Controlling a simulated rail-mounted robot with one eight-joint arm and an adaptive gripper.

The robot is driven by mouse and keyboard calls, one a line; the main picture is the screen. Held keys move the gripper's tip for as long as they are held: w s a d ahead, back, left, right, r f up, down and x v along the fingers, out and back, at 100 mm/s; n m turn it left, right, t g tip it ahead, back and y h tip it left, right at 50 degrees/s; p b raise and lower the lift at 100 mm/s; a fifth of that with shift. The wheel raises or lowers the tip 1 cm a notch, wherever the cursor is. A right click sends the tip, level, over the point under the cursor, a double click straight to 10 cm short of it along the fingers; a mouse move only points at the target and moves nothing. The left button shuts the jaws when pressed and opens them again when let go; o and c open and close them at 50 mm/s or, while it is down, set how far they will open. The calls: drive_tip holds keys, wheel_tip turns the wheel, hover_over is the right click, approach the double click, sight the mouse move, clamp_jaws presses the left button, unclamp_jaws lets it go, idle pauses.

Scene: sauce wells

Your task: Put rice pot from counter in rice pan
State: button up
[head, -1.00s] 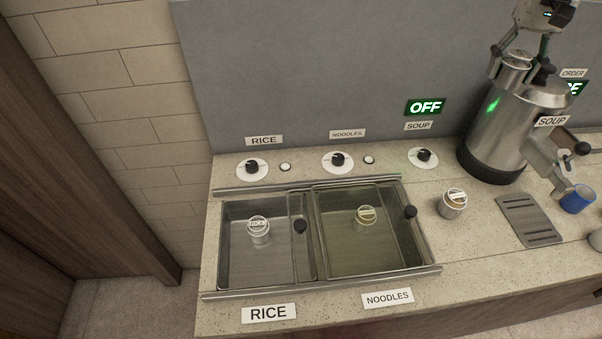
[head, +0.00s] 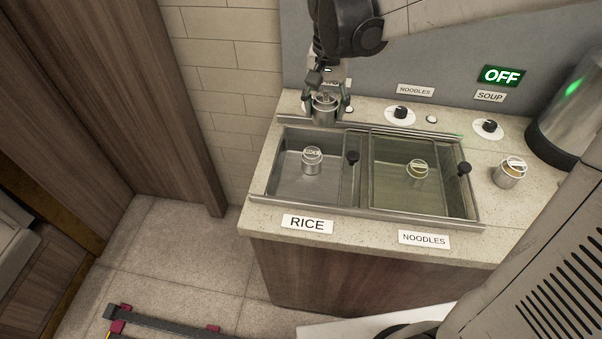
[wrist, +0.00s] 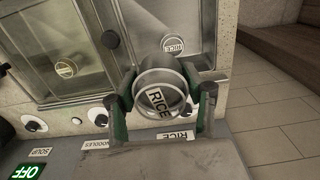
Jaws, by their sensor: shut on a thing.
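My gripper (head: 322,98) is shut on a small metal rice pot (head: 325,112), upright in the head view above the back edge of the rice pan (head: 276,168). In the wrist view, the held pot (wrist: 158,84) shows a RICE label, with a green-padded finger on each side of it. The rice pan is the left basin. Another pot (head: 312,164) with a RICE label stands inside it near the middle. The held pot hides part of the pan's back rim.
The noodle pan (head: 455,202) sits directly right of the rice pan, with a pot (head: 417,172) inside. Black knobs (head: 352,157) stick up by the pans. Another pot (head: 509,174) stands on the counter at right, near the soup urn (head: 572,125). A wall rises behind.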

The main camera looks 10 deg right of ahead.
drive_tip(key=s+a+f+b, duration=0.1)
drive_tip(key=s+f, duration=0.2)
drive_tip(key=f, duration=0.2)
drive_tip(key=s+a+f+m+b, duration=0.1)
drive_tip(key=s+a+f, duration=0.1)
drive_tip(key=f, duration=0.3)
drive_tip(key=s+a+f+m+b, duration=0.1)
drive_tip(key=s+a+f, duration=0.1)
drive_tip(key=f, duration=0.3)
drive_tip(key=shift+s+a+f, duration=0.2)
drive_tip(key=shift+s, duration=0.6)
drive_tip(key=shift+f+b, duration=0.8)
drive_tip(key=shift+f, duration=1.7)
drive_tip(key=shift+f, duration=0.2)
drive_tip(key=o, duration=1.3)
drive_tip(key=shift+o, duration=0.2)
drive_tip(key=shift+r, duration=0.2)
